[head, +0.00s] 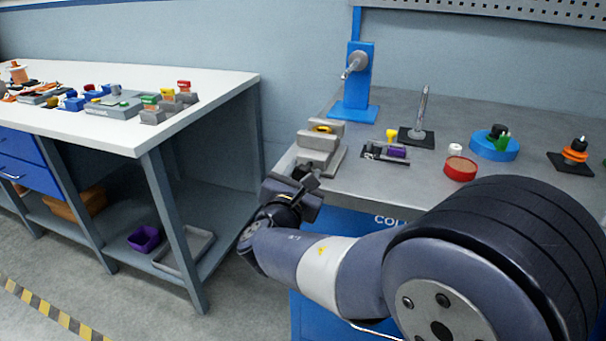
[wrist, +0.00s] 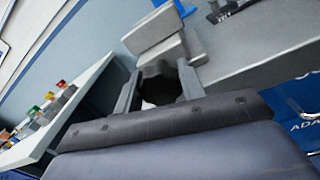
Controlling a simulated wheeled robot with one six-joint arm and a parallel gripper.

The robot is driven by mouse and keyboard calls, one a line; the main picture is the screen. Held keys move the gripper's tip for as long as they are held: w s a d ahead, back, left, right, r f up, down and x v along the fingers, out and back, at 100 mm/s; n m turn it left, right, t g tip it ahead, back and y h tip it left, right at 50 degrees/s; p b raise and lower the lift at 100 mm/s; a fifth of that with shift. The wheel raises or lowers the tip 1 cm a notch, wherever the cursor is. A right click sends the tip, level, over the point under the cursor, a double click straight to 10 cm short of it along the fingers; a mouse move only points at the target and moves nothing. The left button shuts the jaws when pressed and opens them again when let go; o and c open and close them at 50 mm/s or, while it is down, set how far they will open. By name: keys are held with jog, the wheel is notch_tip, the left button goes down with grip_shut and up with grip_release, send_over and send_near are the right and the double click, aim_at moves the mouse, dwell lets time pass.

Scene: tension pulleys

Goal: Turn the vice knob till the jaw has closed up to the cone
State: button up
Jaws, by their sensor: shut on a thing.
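The grey vice (head: 318,157) stands at the left front corner of the right workbench, its two jaws apart in the head view. A small yellow piece (head: 323,128), apparently the cone, shows between the jaws; its contact with them is too small to tell. My gripper (head: 300,184) is at the near end of the vice. In the wrist view, the dark lobed vice knob (wrist: 158,70) sits between the two fingers of my gripper (wrist: 157,84), which is shut on it. The vice body (wrist: 160,35) rises just beyond. The cone cannot be made out in the wrist view.
A blue stand with a grey spindle (head: 357,85) is behind the vice. A grey tray with yellow and purple pieces (head: 385,153), a rod on a dark base (head: 417,135) and a red round tin (head: 460,169) stand to the right. A white-topped table (head: 215,85) is left, across a gap.

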jog(key=shift+f+m+b, duration=0.3)
jog(key=shift+m+b, duration=0.5)
jog(key=shift+b, duration=1)
jog(key=shift+r+m+b, duration=0.1)
jog(key=shift+m+b, duration=0.4)
jog(key=shift+b, duration=0.3)
jog(key=shift+r+m, duration=0.15)
jog(key=shift+m, duration=0.15)
jog(key=o, duration=1)
jog(key=shift+s, duration=0.1)
jog(key=p+v, duration=0.1)
jog(key=v, duration=0.9)
jog(key=shift+s, duration=0.35)
